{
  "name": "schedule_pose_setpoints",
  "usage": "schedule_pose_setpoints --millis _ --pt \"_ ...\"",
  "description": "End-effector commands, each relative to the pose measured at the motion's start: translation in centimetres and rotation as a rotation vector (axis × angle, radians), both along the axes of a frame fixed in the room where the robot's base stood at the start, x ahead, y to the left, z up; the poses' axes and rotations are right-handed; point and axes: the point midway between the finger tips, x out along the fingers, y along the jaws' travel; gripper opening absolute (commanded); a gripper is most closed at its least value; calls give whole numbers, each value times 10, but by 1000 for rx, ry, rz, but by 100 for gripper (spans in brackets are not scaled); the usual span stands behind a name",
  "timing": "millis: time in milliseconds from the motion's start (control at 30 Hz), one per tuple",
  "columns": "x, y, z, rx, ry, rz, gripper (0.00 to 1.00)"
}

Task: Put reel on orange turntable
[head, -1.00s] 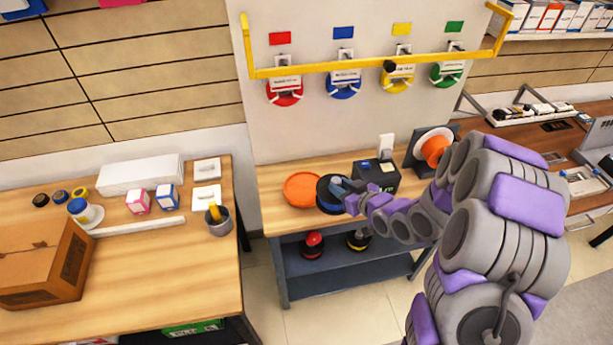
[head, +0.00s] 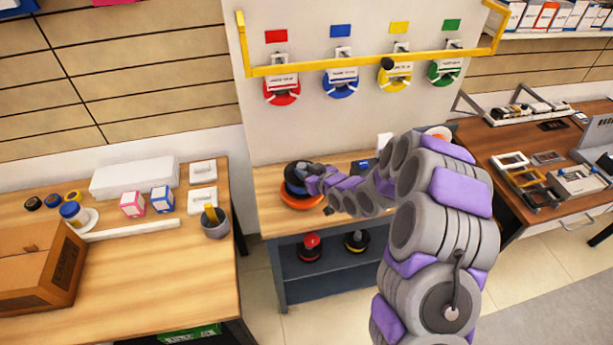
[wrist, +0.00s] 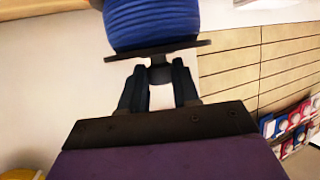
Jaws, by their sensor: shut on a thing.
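The reel, wound in blue with dark flanges, appears over the orange turntable (head: 270,199) in the head view (head: 295,172). I cannot tell whether it touches the turntable or hovers just above it. The turntable lies on the wooden bench, partly covered by the reel and my gripper (head: 312,181). In the wrist view, my gripper (wrist: 159,84) is shut on the small dark hub sticking out of the reel (wrist: 152,25). The reel's upper part is cut off by the top edge there.
Spools in red (head: 281,90), blue, yellow and green hang on the back panel under a yellow rail (head: 350,66). Other reels (head: 310,247) stand on the bench's lower shelf.

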Motion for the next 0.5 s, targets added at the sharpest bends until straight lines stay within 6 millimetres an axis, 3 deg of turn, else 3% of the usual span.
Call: schedule_pose_setpoints --millis 100,367,400,500 --pt "0 0 -16 0 0 0 0" --pt "0 0 -16 0 -1 0 0" --pt "0 0 -17 -1 -1 0 32" --pt "0 0 -17 -1 -1 0 41"
